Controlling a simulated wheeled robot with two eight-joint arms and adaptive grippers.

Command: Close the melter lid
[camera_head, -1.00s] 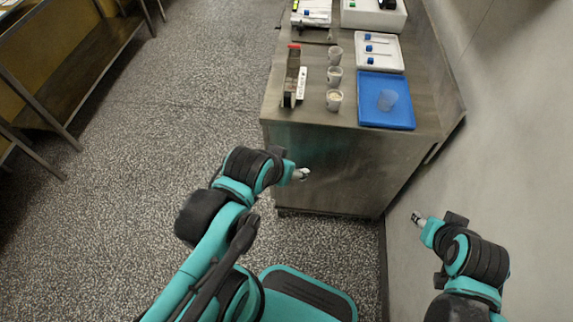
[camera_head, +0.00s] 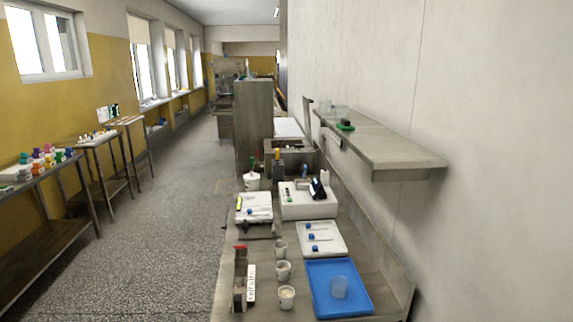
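I cannot pick out the melter or its lid for certain. A white box (camera_head: 303,210) stands on the right-hand steel counter (camera_head: 232,290), with a dark tilted piece (camera_head: 318,189) and small items on top. Whether that is the melter is unclear. Farther back on the same side is a grey basin-like unit (camera_head: 297,154) with a pale flat top behind it, too small to read. Neither of my grippers shows in the head view now.
A wall shelf (camera_head: 385,155) overhangs at right. A tall grey cabinet (camera_head: 254,120) stands behind. The left aisle floor is clear.

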